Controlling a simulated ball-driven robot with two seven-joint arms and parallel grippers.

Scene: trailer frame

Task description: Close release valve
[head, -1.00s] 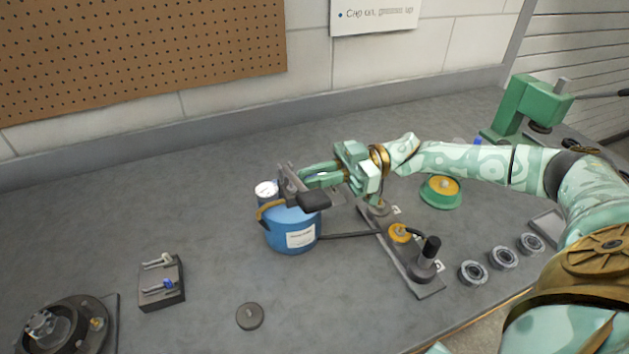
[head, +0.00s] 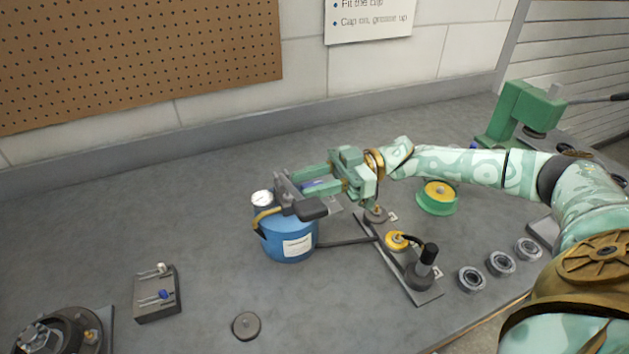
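A blue pot (head: 288,243) with a white label stands on the bench, with a gauge (head: 262,198) at its back left and a black lever grip (head: 311,209) over its top. My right gripper (head: 294,188) reaches from the right to just above the pot's top. Its two green fingers lie side by side with a gap, and a small blue-purple part shows between them. I cannot tell whether they press on it. The release valve is not clearly visible; the gripper and lever hide much of the pot's top. My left gripper is out of view.
A dark hose (head: 346,241) runs from the pot to a grey plate (head: 402,270) with upright fittings. Several bearings (head: 501,262), a green spool (head: 437,198) and a green press (head: 519,112) are at right. A small block with levers (head: 157,293) and a dark disc (head: 246,326) lie at front left.

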